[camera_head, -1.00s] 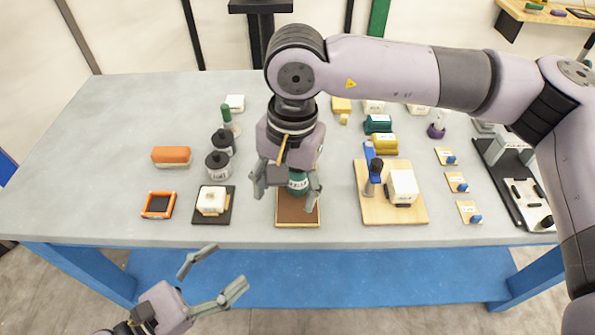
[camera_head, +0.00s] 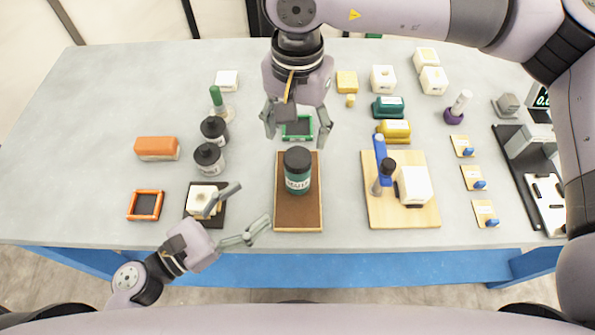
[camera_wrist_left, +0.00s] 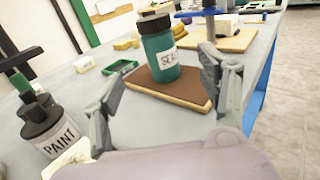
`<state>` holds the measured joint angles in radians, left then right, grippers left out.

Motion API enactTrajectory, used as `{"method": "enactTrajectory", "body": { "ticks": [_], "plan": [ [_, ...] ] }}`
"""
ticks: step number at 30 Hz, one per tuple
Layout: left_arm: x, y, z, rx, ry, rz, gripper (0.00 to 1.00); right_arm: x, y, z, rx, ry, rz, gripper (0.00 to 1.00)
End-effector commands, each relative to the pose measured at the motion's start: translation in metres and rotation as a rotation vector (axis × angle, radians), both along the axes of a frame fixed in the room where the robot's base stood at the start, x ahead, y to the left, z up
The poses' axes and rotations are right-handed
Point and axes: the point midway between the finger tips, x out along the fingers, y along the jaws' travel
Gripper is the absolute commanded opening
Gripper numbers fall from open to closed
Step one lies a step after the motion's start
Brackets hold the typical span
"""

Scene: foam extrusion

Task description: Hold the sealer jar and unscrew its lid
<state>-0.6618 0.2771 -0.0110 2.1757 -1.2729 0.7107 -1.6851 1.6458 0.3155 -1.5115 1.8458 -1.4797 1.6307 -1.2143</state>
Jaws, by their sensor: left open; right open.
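The sealer jar (camera_head: 297,172) is a teal cylinder with a white label and a dark lid (camera_head: 297,157). It stands upright on a brown mat in a wooden tray (camera_head: 297,216). In the left wrist view the jar (camera_wrist_left: 159,55) stands beyond the open fingers, apart from them. My left gripper (camera_head: 250,207) is open and empty, over the front table edge to the lower left of the jar; its fingers (camera_wrist_left: 165,95) also show in the left wrist view. My right gripper (camera_head: 298,128) is open and empty, pointing down above and behind the jar, apart from the lid.
Two dark-lidded jars (camera_head: 209,157) and an orange block (camera_head: 157,148) stand to the left. A pale block on a dark pad (camera_head: 202,198) lies close to my left gripper. A wooden board (camera_head: 400,213) with a blue-handled tool is to the right. A green tray (camera_head: 296,129) lies behind the jar.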

Motion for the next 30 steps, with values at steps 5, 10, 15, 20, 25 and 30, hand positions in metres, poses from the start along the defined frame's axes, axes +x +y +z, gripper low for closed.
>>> {"method": "enactTrajectory", "body": {
  "ticks": [5, 10, 15, 20, 25, 30],
  "plan": [
    [0.025, -0.029, 0.002, -0.002, -0.006, 0.000, 0.68, 0.000, 0.000, 0.000, 0.000, 0.000, -0.001, 0.60],
    [0.047, -0.055, 0.002, -0.003, -0.005, 0.001, 0.68, 0.000, 0.000, 0.000, 0.000, 0.000, -0.001, 0.60],
    [0.066, -0.078, 0.002, -0.004, -0.003, 0.000, 0.68, 0.000, 0.000, 0.000, 0.000, 0.000, 0.000, 0.60],
    [0.078, -0.093, 0.001, -0.002, -0.002, 0.001, 0.68, 0.000, 0.000, 0.000, 0.000, 0.000, -0.001, 0.60],
    [0.083, -0.099, 0.001, -0.001, 0.000, 0.000, 0.68, 0.000, 0.000, 0.000, 0.000, 0.000, -0.001, 0.60],
    [0.084, -0.100, 0.001, 0.000, 0.000, 0.000, 0.68, 0.000, 0.000, 0.000, 0.000, 0.000, 0.000, 0.60]
  ]
}}
